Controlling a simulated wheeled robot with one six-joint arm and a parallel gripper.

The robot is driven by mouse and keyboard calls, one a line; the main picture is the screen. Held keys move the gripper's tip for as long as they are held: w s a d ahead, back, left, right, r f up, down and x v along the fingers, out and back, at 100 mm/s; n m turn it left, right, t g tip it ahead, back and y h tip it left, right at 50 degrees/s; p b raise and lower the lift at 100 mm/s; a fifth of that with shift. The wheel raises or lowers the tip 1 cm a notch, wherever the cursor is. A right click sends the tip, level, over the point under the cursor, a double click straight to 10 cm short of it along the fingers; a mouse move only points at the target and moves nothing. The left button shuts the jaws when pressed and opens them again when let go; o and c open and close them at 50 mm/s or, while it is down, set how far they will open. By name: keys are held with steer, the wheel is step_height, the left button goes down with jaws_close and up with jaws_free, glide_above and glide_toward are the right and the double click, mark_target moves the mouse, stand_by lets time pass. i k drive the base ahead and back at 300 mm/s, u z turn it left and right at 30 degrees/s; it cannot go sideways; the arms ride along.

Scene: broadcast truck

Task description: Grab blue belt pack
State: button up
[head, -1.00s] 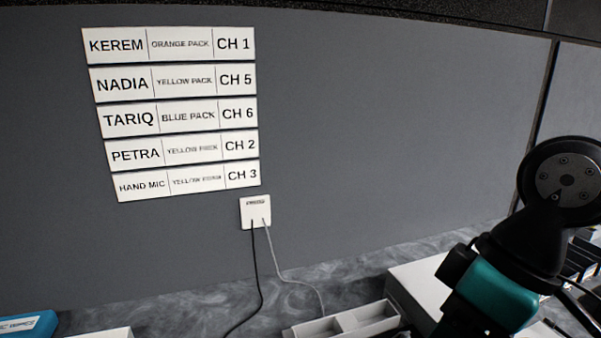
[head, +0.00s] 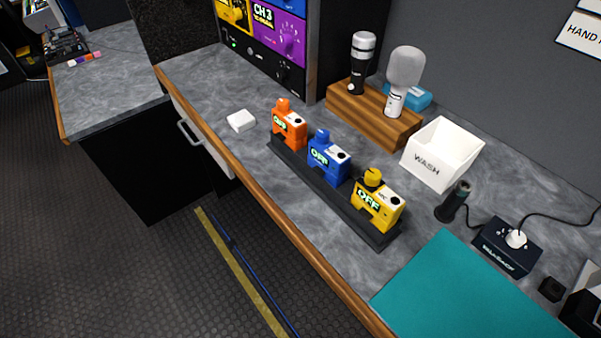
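The blue belt pack (head: 328,158) stands upright in the middle of a black rack (head: 335,195) on the grey counter. Its front reads OFF. An orange belt pack (head: 289,126) stands on its left and a yellow belt pack (head: 377,202) on its right, both also reading OFF. My gripper is not in the current head view, so its state does not show.
A white WASH bin (head: 441,153), a wooden stand (head: 373,112) with two microphones and a dark ValeSport-like box (head: 507,247) sit behind and right. A teal mat (head: 465,292) lies at front right. A small white block (head: 241,121) lies left. The counter's wooden front edge (head: 262,201) is near the rack.

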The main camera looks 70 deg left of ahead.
mark_target(334, 160)
steer(key=u, duration=0.75)
steer(key=i, duration=0.25)
steer(key=u, duration=1.4)
